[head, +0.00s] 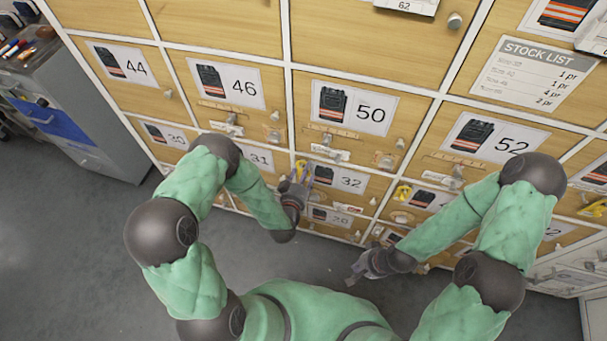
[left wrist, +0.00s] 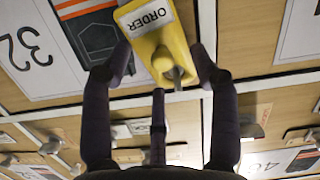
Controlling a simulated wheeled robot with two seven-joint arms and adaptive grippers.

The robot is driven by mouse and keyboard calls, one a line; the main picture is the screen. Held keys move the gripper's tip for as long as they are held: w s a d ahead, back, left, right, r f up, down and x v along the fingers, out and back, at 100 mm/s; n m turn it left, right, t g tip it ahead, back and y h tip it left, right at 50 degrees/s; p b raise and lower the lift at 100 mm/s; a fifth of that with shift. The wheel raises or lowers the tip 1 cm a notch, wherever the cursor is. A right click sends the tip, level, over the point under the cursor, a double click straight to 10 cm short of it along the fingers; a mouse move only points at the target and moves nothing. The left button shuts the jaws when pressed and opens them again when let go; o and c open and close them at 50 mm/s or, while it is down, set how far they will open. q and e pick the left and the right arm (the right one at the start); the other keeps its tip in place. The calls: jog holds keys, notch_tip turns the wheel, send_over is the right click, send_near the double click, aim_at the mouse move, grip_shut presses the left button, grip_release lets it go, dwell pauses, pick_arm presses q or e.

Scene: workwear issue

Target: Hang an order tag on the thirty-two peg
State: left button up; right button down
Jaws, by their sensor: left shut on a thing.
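My left gripper (head: 297,178) is shut on a yellow order tag (left wrist: 160,40), which also shows small in the head view (head: 301,168). The tag is at the left end of the thirty-two label (head: 340,178), against or close to the cabinet front. In the left wrist view that label (left wrist: 28,45) appears upside down, left of the tag. A grey peg-like piece (left wrist: 178,73) shows at the hole end of the tag; I cannot tell whether it passes through the hole. My right gripper (head: 358,272) is low, apart from the cabinet, with no object visible in it.
Wooden compartments with numbered labels, such as 50 (head: 358,109) and 31 (head: 256,159), surround the spot, with small knobs protruding. Other yellow tags hang at the right (head: 402,192). A grey cart (head: 75,105) stands left. The floor (head: 70,230) at lower left is clear.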

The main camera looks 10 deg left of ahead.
dwell(0.3)
pick_arm(q)
jog(key=o, duration=0.9)
jog(key=shift+s, duration=0.1)
jog(key=v, duration=1.2)
